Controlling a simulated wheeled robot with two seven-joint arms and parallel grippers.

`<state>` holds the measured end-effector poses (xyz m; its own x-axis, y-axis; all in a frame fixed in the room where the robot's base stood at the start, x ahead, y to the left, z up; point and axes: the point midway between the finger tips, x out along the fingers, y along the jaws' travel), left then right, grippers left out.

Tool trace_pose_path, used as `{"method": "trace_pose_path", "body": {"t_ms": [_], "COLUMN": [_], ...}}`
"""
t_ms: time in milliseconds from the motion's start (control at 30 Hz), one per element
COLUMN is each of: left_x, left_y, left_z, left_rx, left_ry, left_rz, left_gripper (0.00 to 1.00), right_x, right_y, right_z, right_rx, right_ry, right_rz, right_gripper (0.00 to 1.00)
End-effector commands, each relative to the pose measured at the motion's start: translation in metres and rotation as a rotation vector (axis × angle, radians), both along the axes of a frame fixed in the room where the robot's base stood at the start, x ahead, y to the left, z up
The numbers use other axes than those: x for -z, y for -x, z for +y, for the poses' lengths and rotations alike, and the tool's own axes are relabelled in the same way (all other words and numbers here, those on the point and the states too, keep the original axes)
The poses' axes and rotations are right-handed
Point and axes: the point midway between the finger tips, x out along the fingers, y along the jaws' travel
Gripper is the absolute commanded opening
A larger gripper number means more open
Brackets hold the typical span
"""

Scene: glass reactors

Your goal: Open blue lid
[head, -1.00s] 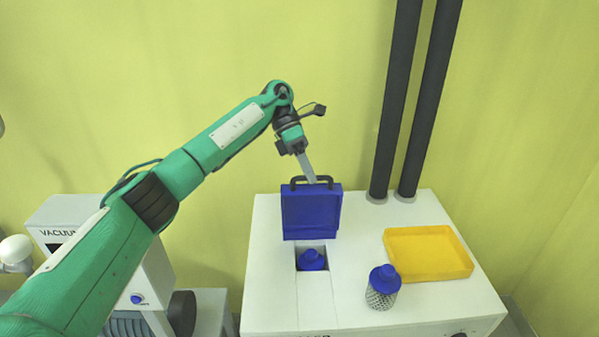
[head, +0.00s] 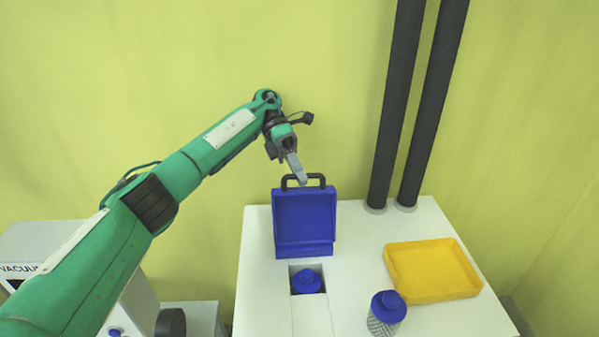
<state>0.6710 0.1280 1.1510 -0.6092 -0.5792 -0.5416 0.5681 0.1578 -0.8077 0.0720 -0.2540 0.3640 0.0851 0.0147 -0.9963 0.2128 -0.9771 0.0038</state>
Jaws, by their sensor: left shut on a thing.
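The blue lid (head: 304,222) stands raised, close to upright, at the back of a square opening in the white cabinet top. A dark handle (head: 287,182) sits along its upper edge. My left gripper (head: 301,179) is shut on the handle, its fingers coming down from above. In the opening below the lid a blue-capped vessel (head: 306,282) shows, its lower part hidden. My right gripper is not in the head view.
A yellow tray (head: 436,292) lies on the white cabinet (head: 350,285) at the right. A blue-capped mesh-covered bottle (head: 387,311) stands in front of it. Two dark vertical pipes (head: 408,110) rise behind. A vacuum unit (head: 60,245) stands at the left.

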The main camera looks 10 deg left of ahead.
Motion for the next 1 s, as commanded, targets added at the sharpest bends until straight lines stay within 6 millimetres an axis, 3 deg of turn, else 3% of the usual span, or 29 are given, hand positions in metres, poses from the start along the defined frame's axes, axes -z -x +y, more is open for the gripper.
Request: {"method": "trace_pose_path", "body": {"t_ms": [33,133,167,200,567,733,1000], "left_x": [0.014,0.014,0.014,0.014,0.011,-0.011,-0.074], "left_y": [0.002,0.002,0.002,0.002,0.002,0.001,0.001], "left_z": [0.002,0.002,0.002,0.002,0.002,0.002,0.001], "left_rx": [0.0,0.001,0.001,0.001,0.002,0.001,0.001], "left_ry": [-0.018,-0.018,-0.018,-0.018,-0.019,-0.016,-0.01], "left_rz": [0.014,0.013,0.013,0.013,0.013,0.006,-0.001], "left_gripper": [0.0,0.0,0.16,0.22,0.22,0.22,0.22], "right_x": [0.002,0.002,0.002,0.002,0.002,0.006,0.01], "right_y": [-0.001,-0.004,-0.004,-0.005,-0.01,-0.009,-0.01], "right_z": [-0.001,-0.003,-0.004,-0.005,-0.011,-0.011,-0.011], "right_rx": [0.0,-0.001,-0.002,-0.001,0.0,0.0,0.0], "right_ry": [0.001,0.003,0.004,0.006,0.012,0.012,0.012], "right_rz": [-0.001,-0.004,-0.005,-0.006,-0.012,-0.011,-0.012], "right_gripper": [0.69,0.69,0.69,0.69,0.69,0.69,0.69]}}
